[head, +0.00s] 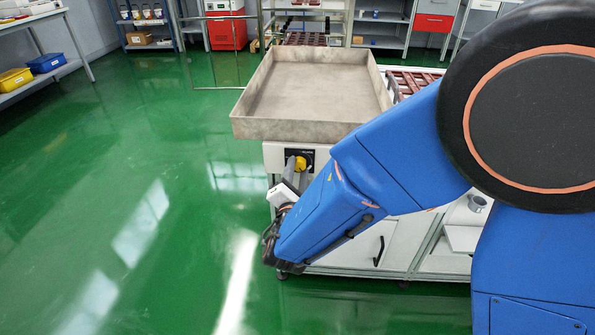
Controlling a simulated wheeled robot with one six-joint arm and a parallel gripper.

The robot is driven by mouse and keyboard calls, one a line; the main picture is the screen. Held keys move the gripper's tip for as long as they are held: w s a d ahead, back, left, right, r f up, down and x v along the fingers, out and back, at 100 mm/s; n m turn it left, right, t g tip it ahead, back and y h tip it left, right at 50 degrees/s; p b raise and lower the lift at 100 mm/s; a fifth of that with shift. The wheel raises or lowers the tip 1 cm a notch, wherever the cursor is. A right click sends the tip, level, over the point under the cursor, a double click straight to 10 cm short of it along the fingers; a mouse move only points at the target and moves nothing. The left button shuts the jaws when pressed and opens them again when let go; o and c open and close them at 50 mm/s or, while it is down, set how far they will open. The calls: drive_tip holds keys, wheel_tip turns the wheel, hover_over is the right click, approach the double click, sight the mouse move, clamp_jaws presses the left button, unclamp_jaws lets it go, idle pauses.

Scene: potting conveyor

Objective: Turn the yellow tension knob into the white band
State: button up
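The yellow tension knob (300,163) sits on a dark panel (309,154) on the front of the white conveyor cabinet, below the tray. My arm reaches down and left across the cabinet. My gripper (295,173) is at the knob, its grey fingers just below and in front of it. The fingers overlap the knob's lower part in the picture. I cannot tell whether they touch it or are shut on it. The white band and the knob's pointer cannot be made out at this size.
A large empty beige tray (262,127) tops the cabinet above the knob. Reddish-brown pot trays (412,80) lie behind my arm. The green floor left of the cabinet is clear. Shelves line the walls.

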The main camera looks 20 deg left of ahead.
drive_tip(key=shift+o, duration=1.2)
drive_tip(key=v, duration=1.7)
drive_tip(key=shift+s, duration=0.2)
